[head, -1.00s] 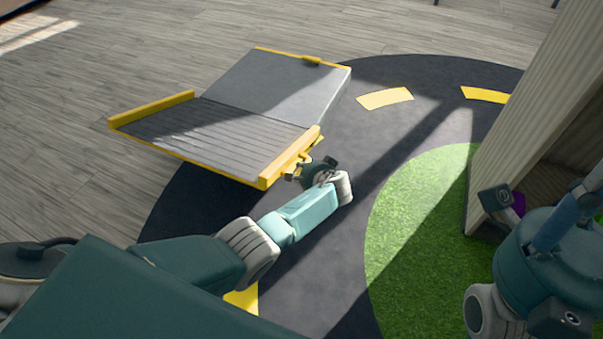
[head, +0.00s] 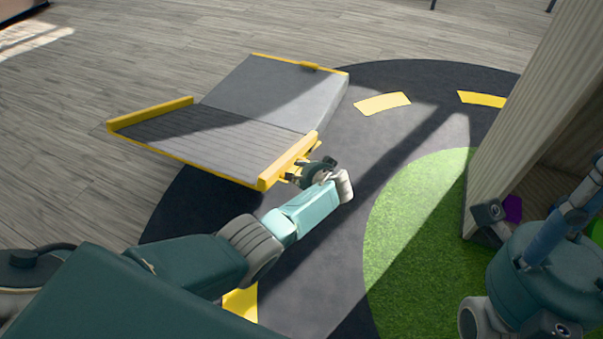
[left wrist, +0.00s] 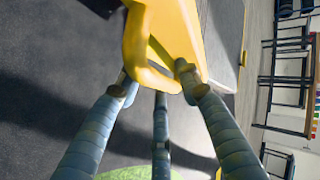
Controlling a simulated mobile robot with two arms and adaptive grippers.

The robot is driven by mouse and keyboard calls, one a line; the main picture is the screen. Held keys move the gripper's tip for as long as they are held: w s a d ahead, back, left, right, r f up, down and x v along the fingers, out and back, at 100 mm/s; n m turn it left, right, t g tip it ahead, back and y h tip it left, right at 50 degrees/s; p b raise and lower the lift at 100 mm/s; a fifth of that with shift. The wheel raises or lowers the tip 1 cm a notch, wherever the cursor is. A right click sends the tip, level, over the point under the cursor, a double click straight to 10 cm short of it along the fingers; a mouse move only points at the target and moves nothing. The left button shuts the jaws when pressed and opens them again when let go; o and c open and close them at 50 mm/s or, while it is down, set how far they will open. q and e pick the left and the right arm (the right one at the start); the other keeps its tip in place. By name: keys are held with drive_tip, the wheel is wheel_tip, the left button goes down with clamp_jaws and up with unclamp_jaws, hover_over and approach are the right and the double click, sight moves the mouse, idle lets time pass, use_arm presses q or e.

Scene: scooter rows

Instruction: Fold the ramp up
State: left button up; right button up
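The ramp (head: 225,135) shows in the head view as two grey panels with yellow edges. The nearer panel is ribbed and the farther one is smooth; they meet at an angle. A yellow handle (left wrist: 150,78) projects from the near right edge. My left gripper (head: 295,172) is at that handle. In the left wrist view its blue fingers stand apart, one on each side of the handle's loop, with a third behind. I see no firm closing on it. My right arm is at the lower right of the head view; its fingers cannot be made out clearly.
A wooden panel (head: 530,120) stands at the right, close to my right arm. A dark mat with yellow dashes (head: 382,104) and a green patch (head: 415,240) lies right of the ramp. Wooden floor is open behind and left. Tables (left wrist: 290,95) show in the left wrist view.

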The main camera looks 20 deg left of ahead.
use_arm(q)
drive_tip(key=shift+r, duration=0.25)
drive_tip(key=shift+s+d+r, duration=0.1)
drive_tip(key=shift+d+r, duration=0.1)
drive_tip(key=shift+d, duration=0.05)
drive_tip(key=v, duration=1.1)
drive_tip(key=shift+s, duration=0.2)
drive_tip(key=shift+w+d+f, duration=0.1)
